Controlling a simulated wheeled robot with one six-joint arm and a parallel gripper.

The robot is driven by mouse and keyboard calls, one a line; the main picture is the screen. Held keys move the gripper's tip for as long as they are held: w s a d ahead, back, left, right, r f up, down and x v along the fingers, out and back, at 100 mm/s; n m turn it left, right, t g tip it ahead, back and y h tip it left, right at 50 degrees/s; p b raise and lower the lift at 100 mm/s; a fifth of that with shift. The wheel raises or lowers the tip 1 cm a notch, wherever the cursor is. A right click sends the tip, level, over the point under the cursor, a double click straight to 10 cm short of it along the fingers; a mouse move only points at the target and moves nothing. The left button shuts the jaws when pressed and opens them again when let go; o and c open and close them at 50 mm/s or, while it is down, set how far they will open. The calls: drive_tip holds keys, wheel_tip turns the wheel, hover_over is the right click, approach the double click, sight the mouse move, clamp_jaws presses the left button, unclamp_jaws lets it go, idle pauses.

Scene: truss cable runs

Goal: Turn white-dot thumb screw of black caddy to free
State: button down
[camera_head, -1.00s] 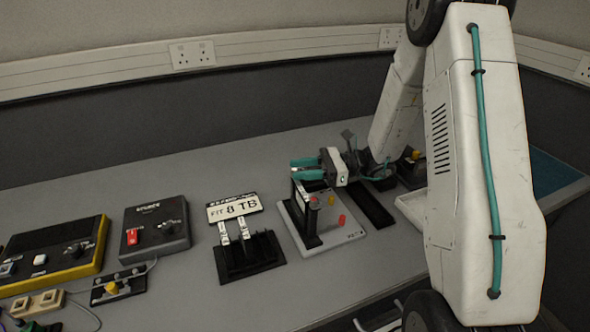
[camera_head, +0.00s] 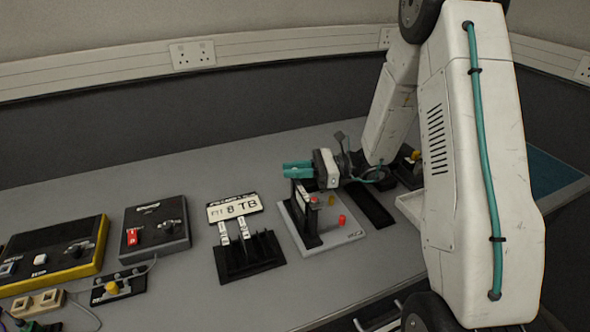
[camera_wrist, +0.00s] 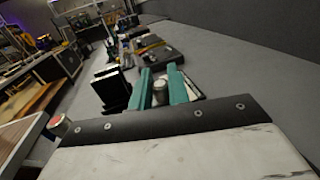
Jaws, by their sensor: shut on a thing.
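The black caddy (camera_head: 306,228) stands upright on a light grey plate (camera_head: 341,236) in the head view. My gripper (camera_head: 286,170) is at the caddy's top, its teal fingers pointing left. In the wrist view, the teal fingers (camera_wrist: 160,88) are shut on a grey round knob, the thumb screw (camera_wrist: 160,88). I cannot make out a white dot on it. In the head view, the fingers hide the screw.
Red (camera_head: 342,219) and yellow (camera_head: 331,199) pegs stand on the plate right of the caddy. A black rack with a "FIT 8 TB" sign (camera_head: 235,207) stands to the left. Control boxes (camera_head: 155,226) lie farther left.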

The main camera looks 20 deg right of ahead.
drive_tip(key=shift+m+t+h, duration=1)
drive_tip(key=shift+m+t, duration=0.35)
drive_tip(key=shift+t, duration=0.5)
drive_tip(key=shift+m+t+h, duration=1)
drive_tip(key=shift+m+t, duration=0.35)
drive_tip(key=shift+t, duration=0.8)
drive_tip(key=c, duration=1.4)
unclamp_jaws()
drive_tip(key=shift+o, duration=0.2)
drive_tip(key=v, duration=0.7)
drive_tip(key=shift+s+d, duration=0.25)
drive_tip(key=shift+s, duration=0.1)
